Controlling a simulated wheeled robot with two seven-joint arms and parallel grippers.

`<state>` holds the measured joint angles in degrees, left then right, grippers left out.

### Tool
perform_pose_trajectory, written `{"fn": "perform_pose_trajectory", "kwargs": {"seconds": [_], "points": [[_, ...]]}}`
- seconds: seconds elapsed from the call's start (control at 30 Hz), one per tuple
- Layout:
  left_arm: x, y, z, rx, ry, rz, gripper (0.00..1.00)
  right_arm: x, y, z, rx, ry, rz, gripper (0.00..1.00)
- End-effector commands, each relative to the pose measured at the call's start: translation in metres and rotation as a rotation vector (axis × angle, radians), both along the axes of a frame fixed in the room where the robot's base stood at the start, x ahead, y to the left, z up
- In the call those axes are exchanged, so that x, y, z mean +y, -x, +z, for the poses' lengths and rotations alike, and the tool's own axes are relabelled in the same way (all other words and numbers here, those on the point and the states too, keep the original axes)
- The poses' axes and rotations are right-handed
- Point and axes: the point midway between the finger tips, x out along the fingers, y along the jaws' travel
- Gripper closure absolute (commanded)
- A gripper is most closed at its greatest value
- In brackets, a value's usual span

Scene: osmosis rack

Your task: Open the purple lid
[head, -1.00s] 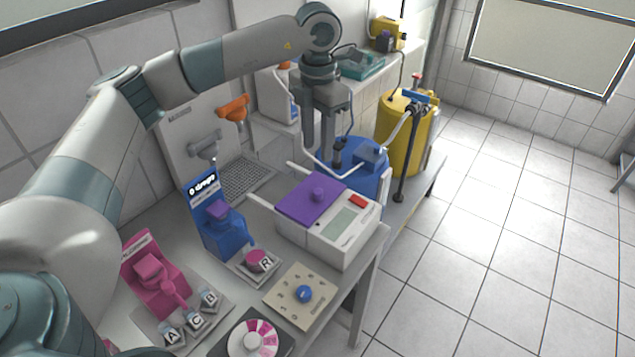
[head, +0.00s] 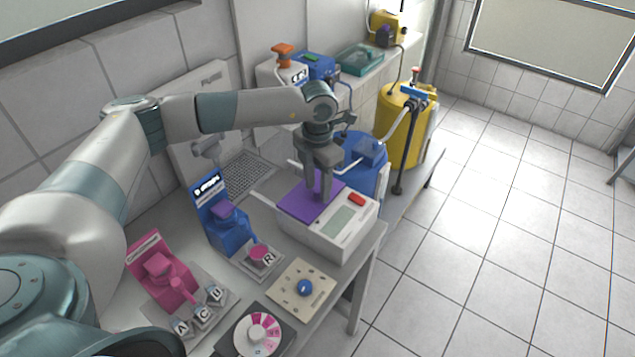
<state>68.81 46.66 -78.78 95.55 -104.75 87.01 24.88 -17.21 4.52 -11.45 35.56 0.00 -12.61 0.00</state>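The purple lid (head: 297,207) lies flat on top of a white box-shaped device (head: 342,224) with a red button and a grey display. My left gripper (head: 319,198) points down over the middle of the lid, at the place of its purple knob. Its fingers look close together and reach down to the lid. They hide the knob, so I cannot tell whether they grip it. My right gripper is not in view.
A blue dispenser (head: 223,228), a pink device (head: 163,277) and a plate with a blue knob (head: 304,288) stand left and in front. A blue barrel (head: 365,178) and a yellow barrel (head: 402,130) stand behind. The floor at right is clear.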

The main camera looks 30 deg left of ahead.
Motion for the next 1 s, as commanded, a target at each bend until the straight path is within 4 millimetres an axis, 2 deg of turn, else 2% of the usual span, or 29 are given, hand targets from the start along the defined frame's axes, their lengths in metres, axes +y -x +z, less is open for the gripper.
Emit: {"fn": "perform_pose_trajectory", "kwargs": {"seconds": [0.2,0.23,0.37,0.4,0.57,0.67,1.0], "points": [[0.000,0.000,0.000,0.000,0.000,0.000,0.62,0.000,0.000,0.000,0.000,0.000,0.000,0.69],[0.000,0.000,0.000,0.000,0.000,0.000,0.66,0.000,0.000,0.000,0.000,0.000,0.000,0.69],[0.000,0.000,0.000,0.000,0.000,0.000,0.97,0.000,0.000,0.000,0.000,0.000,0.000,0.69],[0.000,0.000,0.000,0.000,0.000,0.000,1.00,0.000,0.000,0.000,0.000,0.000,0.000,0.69],[0.001,0.000,-0.001,0.000,0.000,0.001,1.00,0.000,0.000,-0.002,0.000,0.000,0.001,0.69],[0.010,-0.002,-0.003,-0.001,-0.002,0.004,1.00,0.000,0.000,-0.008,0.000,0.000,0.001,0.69],[0.074,-0.011,-0.004,-0.003,-0.001,0.006,1.00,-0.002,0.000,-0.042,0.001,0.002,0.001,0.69]]}}
